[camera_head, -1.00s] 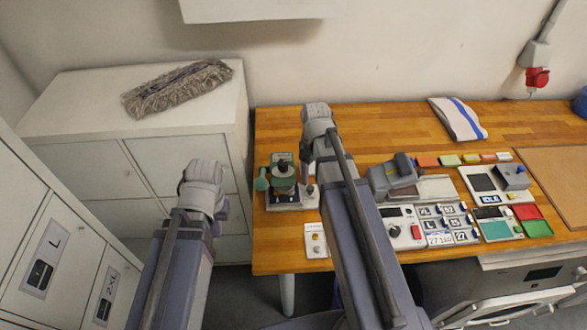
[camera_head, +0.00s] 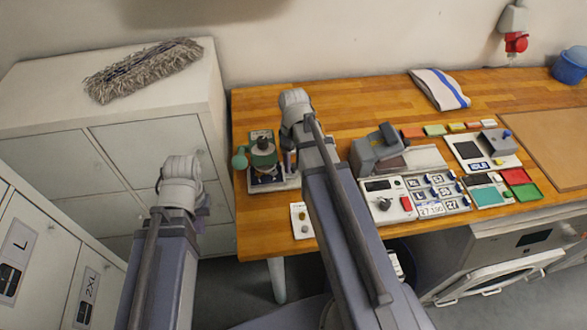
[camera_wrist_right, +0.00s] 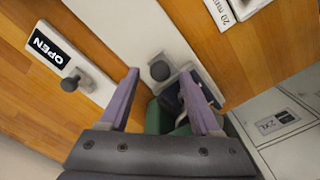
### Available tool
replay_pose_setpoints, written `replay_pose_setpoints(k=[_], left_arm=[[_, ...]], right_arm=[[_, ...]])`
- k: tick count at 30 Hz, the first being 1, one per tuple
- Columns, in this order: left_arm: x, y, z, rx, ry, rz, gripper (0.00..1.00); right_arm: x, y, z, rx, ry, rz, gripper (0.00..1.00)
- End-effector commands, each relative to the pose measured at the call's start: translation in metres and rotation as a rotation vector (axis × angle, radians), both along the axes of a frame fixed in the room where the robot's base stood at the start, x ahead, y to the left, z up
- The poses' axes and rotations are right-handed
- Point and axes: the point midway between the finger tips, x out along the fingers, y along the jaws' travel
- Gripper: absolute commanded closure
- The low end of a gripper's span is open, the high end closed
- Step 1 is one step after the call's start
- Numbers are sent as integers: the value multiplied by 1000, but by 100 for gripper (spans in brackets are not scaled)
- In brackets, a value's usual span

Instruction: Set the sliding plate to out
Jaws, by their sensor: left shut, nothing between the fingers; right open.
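A green and grey press-like device (camera_head: 262,158) stands at the left end of the wooden table. My right gripper (camera_head: 290,160) is just right of it, pointing down, its fingers mostly hidden by my arm in the head view. In the right wrist view, the open gripper (camera_wrist_right: 163,98) has a dark round knob (camera_wrist_right: 160,70) on a light grey plate (camera_wrist_right: 182,74) in line with the gap between its fingers. I cannot tell whether they touch, nor surely that this is the sliding plate. My left gripper (camera_head: 203,206) is shut and empty, left of the table.
An OPEN label (camera_wrist_right: 48,48) lies beside another dark knob (camera_wrist_right: 70,83) on a white strip. A small white panel (camera_head: 302,221) is at the table's front edge. A grey device (camera_head: 378,150) and control panels stand to the right. White cabinets (camera_head: 75,165) flank my left arm.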

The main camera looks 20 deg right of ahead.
Motion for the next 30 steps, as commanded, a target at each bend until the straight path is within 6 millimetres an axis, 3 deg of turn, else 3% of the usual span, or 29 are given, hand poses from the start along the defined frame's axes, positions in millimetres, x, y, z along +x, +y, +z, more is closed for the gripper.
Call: replay_pose_setpoints(k=[3,13,30], left_arm=[[0,0,-14,0,0,1,100],[0,0,-14,0,0,1,100],[0,0,-14,0,0,1,100]], right_arm=[[0,0,-14,0,0,0,36],[0,0,-14,0,0,0,36],[0,0,-14,0,0,0,99]])
